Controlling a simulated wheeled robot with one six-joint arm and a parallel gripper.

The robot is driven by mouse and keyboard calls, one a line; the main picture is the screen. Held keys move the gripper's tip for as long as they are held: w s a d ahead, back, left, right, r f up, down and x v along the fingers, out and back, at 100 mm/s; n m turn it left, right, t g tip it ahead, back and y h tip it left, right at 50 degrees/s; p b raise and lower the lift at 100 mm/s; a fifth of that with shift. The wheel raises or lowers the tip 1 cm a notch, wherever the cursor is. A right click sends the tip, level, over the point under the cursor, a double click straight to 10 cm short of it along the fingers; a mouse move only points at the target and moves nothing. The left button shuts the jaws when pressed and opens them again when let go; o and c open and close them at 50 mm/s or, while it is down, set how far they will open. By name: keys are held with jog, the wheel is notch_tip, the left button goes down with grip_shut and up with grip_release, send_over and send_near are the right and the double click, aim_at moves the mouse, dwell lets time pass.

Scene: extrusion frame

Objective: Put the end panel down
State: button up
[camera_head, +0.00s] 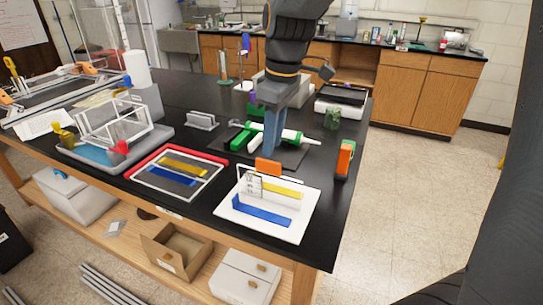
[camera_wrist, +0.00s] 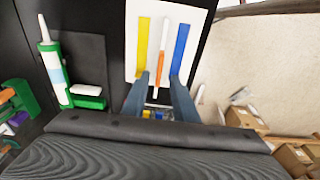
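The end panel (camera_head: 254,187) looks like a pale upright frame with an orange grip (camera_head: 268,167) on top. It stands on a white board (camera_head: 236,222) between a yellow strip (camera_head: 282,190) and a blue strip (camera_head: 262,213). In the wrist view the orange grip (camera_wrist: 162,62) is seen from above as a thin line between the strips. My gripper (camera_head: 271,152) points down just behind the grip in the head view. In the wrist view my gripper (camera_wrist: 159,77) has its fingers apart, one on each side of the panel's line, with gaps showing. The panel's lower edge is partly hidden.
A red-edged board (camera_head: 150,157) lies to the left. A green-and-white tube (camera_head: 290,136) lies on a dark mat behind my gripper. An orange-and-green block (camera_head: 344,160) stands near the table's right edge. A wire-frame structure (camera_head: 112,125) stands in a grey tray at left.

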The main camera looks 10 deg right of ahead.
aim_at(265, 173)
jog(key=shift+o, duration=0.5)
jog(key=shift+r, duration=0.3)
jog(key=shift+d+f, duration=0.15)
jog(key=shift+f, duration=0.2)
jog(key=shift+t+y, duration=0.5)
jog(key=shift+y, duration=0.2)
jog(key=x, duration=0.6)
jog(key=shift+d+f+p, duration=0.1)
jog(key=shift+d+p, duration=0.3)
jog(key=x, duration=0.1)
jog(key=p+x, duration=0.1)
jog(key=x, duration=0.1)
jog(key=shift+s+a+f+p, duration=0.3)
jog(key=shift+p, duration=0.05)
jog(key=shift+x, duration=0.8)
jog(key=shift+w, duration=0.1)
grip_shut()
